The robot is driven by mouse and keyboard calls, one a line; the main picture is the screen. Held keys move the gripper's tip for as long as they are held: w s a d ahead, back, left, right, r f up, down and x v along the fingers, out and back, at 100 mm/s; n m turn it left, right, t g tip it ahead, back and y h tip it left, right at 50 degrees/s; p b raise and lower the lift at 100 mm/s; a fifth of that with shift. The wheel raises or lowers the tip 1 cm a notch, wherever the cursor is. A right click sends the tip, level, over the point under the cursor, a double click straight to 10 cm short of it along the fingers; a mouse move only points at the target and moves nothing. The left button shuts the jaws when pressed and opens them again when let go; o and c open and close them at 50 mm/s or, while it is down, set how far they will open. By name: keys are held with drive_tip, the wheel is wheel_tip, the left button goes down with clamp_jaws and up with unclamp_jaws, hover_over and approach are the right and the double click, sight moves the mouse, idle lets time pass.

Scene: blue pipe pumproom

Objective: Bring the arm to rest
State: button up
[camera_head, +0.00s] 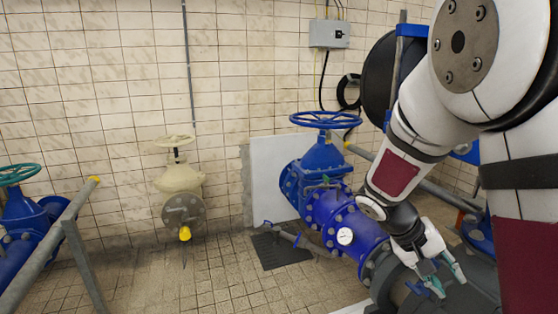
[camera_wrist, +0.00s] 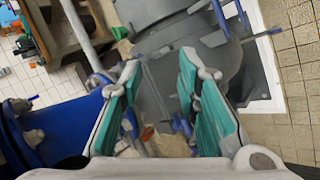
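My gripper (camera_head: 446,278) hangs low at the right in the head view, in front of the blue pipe with the round gauge. In the wrist view my gripper (camera_wrist: 160,80) shows two teal-padded fingers spread apart, with nothing held between them. Beyond the fingers lie grey machine parts (camera_wrist: 170,45). My white arm with dark red panels reaches down from the upper right of the head view. I cannot tell how far the fingertips are from the grey parts.
A blue valve with a handwheel (camera_head: 325,119) and a pressure gauge (camera_head: 345,236) stand left of my gripper. A cream valve (camera_head: 179,183) is by the tiled wall. A grey railing (camera_head: 50,242) is at left. Tiled floor (camera_head: 220,285) is open in the middle.

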drive_tip(key=s+a+r+n+t+y+p, duration=0.1)
drive_tip(key=s+a+r+t+y, duration=0.1)
drive_tip(key=s+a+r, duration=0.2)
drive_tip(key=s+a+r+t+y+p, duration=0.1)
drive_tip(key=s+a+r, duration=0.4)
drive_tip(key=s, duration=0.6)
drive_tip(key=s+a+r+n+t+y+p, duration=0.1)
drive_tip(key=s+a+r+t+y+p, duration=0.1)
drive_tip(key=s+a+r+y, duration=0.3)
drive_tip(key=s+r, duration=0.2)
drive_tip(key=s, duration=0.1)
drive_tip(key=shift+a+r+n+t+p, duration=0.2)
drive_tip(key=shift+r+n+t+p, duration=0.1)
drive_tip(key=shift+r+p, duration=0.05)
drive_tip(key=shift+d, duration=0.1)
